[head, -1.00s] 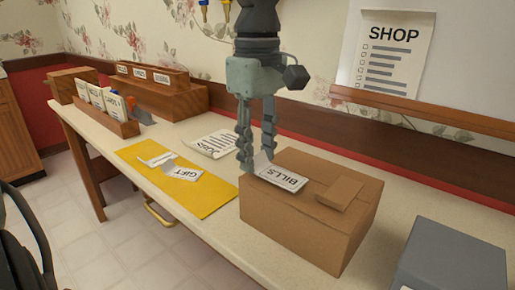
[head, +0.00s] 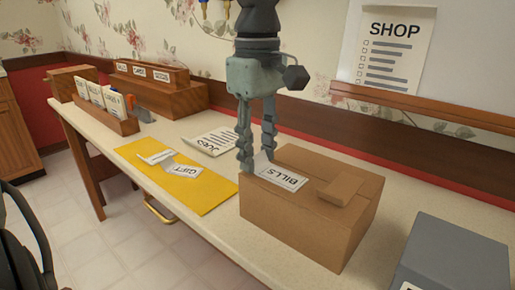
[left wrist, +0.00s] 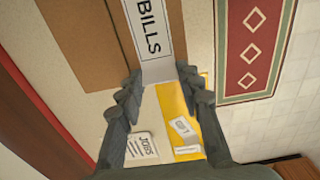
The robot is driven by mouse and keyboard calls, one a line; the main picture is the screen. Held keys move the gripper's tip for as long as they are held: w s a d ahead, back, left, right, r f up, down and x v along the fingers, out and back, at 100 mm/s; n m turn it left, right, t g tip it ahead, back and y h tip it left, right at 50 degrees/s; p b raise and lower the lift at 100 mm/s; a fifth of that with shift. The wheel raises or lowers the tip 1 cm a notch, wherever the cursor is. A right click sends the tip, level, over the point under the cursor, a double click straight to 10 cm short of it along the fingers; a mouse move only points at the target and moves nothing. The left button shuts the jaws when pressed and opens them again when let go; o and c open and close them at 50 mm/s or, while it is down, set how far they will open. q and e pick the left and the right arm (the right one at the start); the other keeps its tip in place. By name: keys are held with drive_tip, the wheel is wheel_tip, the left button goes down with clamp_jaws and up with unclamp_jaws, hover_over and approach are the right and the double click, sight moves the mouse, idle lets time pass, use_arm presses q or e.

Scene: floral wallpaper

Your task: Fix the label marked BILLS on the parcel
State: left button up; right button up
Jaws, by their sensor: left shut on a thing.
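The parcel (head: 300,229) is a brown cardboard box on the counter, with a raised cardboard flap (head: 340,190) on top. The white label marked BILLS (head: 285,178) lies over the parcel's top near its left end, looking flat against it. It also shows in the left wrist view (left wrist: 151,28), running from between my fingers onto the box. My left gripper (head: 257,162) is shut on the label's plain end, at the parcel's left edge; its fingers also show in the wrist view (left wrist: 160,82). Whether the whole label touches the cardboard is hard to tell. My right gripper is out of view.
A yellow envelope (head: 205,200) with a GIFT label (head: 185,171) lies left of the parcel. A JOBS sheet (head: 218,141) lies behind it. Wooden card holders (head: 160,98) stand at the far left. A grey box (head: 450,255) stands at the right. A SHOP list hangs on the wall (head: 393,50).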

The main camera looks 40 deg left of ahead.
use_arm(q)
drive_tip(key=o, duration=0.8)
drive_tip(key=shift+o, duration=0.4)
drive_tip(key=o, duration=0.5)
drive_tip(key=shift+r+p, duration=2.6)
drive_tip(key=shift+r, duration=0.9)
